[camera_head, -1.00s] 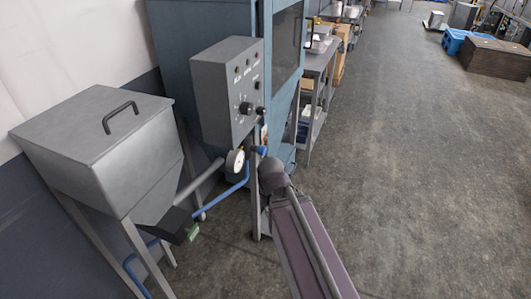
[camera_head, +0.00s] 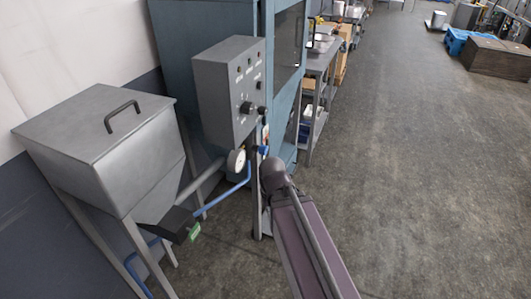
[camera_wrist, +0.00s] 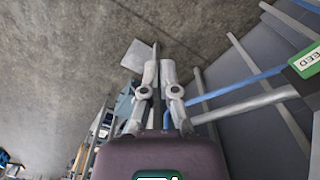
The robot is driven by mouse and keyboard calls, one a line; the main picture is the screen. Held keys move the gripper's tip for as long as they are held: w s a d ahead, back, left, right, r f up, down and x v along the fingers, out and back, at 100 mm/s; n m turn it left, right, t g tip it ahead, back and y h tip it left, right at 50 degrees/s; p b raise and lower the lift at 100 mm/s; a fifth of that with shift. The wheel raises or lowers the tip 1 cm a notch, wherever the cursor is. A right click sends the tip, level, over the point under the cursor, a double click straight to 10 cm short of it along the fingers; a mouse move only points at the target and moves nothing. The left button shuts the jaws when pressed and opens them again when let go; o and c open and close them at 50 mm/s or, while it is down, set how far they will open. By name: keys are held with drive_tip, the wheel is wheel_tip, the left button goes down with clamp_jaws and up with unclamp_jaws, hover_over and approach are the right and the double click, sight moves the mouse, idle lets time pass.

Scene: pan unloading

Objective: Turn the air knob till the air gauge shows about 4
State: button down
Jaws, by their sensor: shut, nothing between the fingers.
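The air gauge (camera_head: 236,160) is a small round white dial below the grey control box; its needle is too small to read. The blue air knob (camera_head: 263,150) sits just right of the gauge, close to the end of my arm. In the wrist view my gripper (camera_wrist: 159,68) has its two grey fingers close together, shut and empty, with floor and a grey post behind them. In the head view my fingers are hidden behind my wrist. I cannot tell whether they touch the knob.
The grey control box (camera_head: 222,95) with black knobs and lamps hangs on the blue machine (camera_head: 175,50). A grey hopper (camera_head: 95,150) stands left, with a blue hose (camera_head: 222,203) running to the gauge. A green label (camera_wrist: 306,62) shows in the wrist view.

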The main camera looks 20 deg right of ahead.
drive_tip(key=c, duration=0.9)
unclamp_jaws()
drive_tip(key=shift+c, duration=0.2)
drive_tip(key=o, duration=0.7)
drive_tip(key=shift+w+f+y+b, duration=0.3)
drive_tip(key=shift+w+f+b, duration=0.15)
drive_tip(key=shift+c, duration=0.2)
drive_tip(key=shift+o, duration=0.9)
drive_tip(key=w+f+n+t+y+b, duration=0.1)
drive_tip(key=w+f+n+y+b, duration=0.1)
drive_tip(key=w+f+y+b, duration=0.1)
drive_tip(key=w+b, duration=0.1)
drive_tip(key=w, duration=0.1)
drive_tip(key=shift+w+a+f+n+b, duration=0.15)
drive_tip(key=shift+w+f+n+b, duration=0.15)
drive_tip(key=shift+n+b, duration=0.1)
drive_tip(key=w+d+n+t+y+b, duration=0.6)
drive_tip(key=w+d+y+b, duration=0.25)
drive_tip(key=w+b, duration=0.4)
drive_tip(key=w+d+r+n+t+y+b, duration=0.2)
drive_tip(key=w+d, duration=0.3)
drive_tip(key=d, duration=0.3)
drive_tip(key=shift+w+d+r+t, duration=0.15)
drive_tip(key=shift+d+r+t, duration=0.35)
drive_tip(key=shift+t, duration=0.4)
drive_tip(key=shift+a, duration=0.15)
